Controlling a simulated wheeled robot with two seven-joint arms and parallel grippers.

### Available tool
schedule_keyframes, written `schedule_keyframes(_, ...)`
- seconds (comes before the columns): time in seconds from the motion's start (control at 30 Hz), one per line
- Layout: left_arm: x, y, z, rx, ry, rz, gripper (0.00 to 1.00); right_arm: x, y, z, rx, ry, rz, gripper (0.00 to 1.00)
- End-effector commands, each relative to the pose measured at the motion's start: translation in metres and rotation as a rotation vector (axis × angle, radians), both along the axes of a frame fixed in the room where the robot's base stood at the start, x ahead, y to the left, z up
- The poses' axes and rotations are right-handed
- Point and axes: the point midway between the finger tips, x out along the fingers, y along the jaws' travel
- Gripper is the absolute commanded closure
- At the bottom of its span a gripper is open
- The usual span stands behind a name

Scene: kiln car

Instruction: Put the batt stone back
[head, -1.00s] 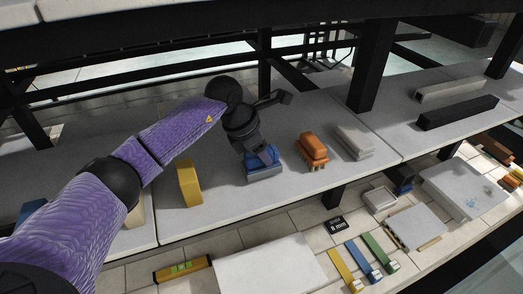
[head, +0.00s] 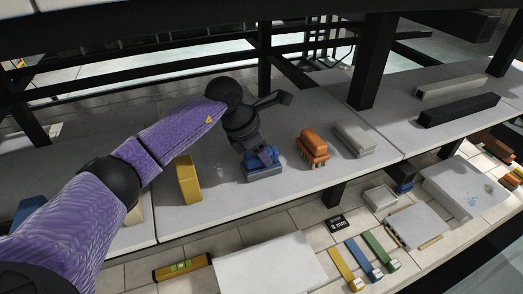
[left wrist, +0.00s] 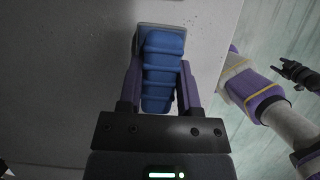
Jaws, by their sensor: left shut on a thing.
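The batt stone, a grey block with a ridged blue grip, is at the middle of the pale kiln shelf in the head view (head: 264,174). My left gripper (head: 262,158) reaches down over it and is shut on its blue grip. In the left wrist view the blue grip (left wrist: 163,70) lies between the two purple fingers, and the grey block shows at its far end. The stone's base is at or very near the shelf surface; I cannot tell if it touches. My right gripper (left wrist: 296,74) shows small and dark at the right of the left wrist view.
A yellow block (head: 188,180) stands left of the stone. An orange brush (head: 312,146) and a grey block (head: 354,140) stand to its right. Black posts (head: 372,62) rise behind. Below the shelf's front edge lie a spirit level (head: 182,268) and coloured strips (head: 362,258).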

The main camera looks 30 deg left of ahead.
Motion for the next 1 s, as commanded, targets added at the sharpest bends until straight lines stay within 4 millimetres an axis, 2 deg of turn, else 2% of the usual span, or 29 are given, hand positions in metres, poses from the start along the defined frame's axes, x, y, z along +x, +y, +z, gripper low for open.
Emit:
schedule_keyframes(0.33,0.0,0.0,-0.002,-0.001,-0.001,0.0,1.0,0.0,0.008,-0.001,0.013,0.0,-0.005,0.41)
schedule_keyframes(0.37,0.0,0.0,-0.001,-0.001,-0.001,0.0,0.52,0.0,0.008,-0.001,0.013,0.0,-0.005,0.41)
schedule_keyframes(0.53,0.0,0.0,-0.002,0.0,0.0,0.0,0.16,0.0,0.007,-0.001,0.012,0.0,-0.004,0.41)
schedule_keyframes(1.0,0.0,0.0,-0.002,0.0,0.0,0.0,0.15,0.0,-0.003,-0.001,-0.004,0.001,0.001,0.41)
